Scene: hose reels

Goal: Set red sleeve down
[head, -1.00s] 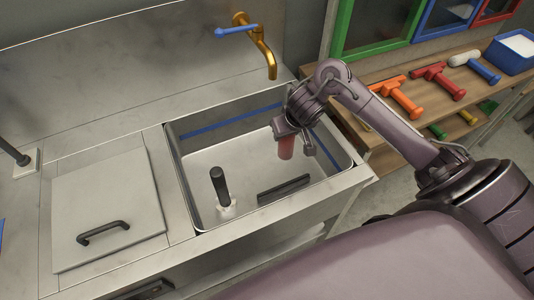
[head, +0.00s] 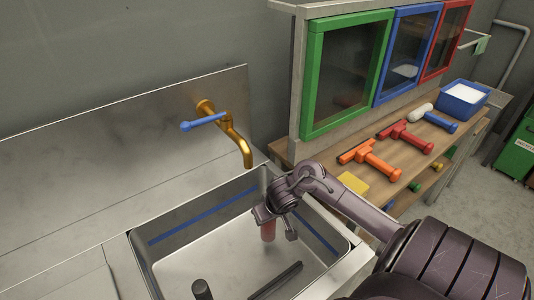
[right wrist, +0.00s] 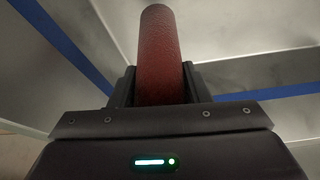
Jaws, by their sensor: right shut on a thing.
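The red sleeve (head: 268,230) is a dull red cylinder held upright inside the sink basin. It also shows in the right wrist view (right wrist: 160,52), standing out from between the jaws. My right gripper (head: 275,220) is shut on it, above the basin floor. In the right wrist view the two dark fingers (right wrist: 160,88) press on either side of the sleeve. I cannot tell the exact gap between the sleeve and the basin floor. My left gripper is not in view.
The metal sink (head: 185,262) holds a dark-handled tool (head: 202,290) and a black bar (head: 276,281). A brass tap (head: 235,140) with a blue lever hangs over its back. A wooden bench (head: 350,155) on the right carries orange and red squeegee-like tools, a yellow block and a blue bin (head: 462,103).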

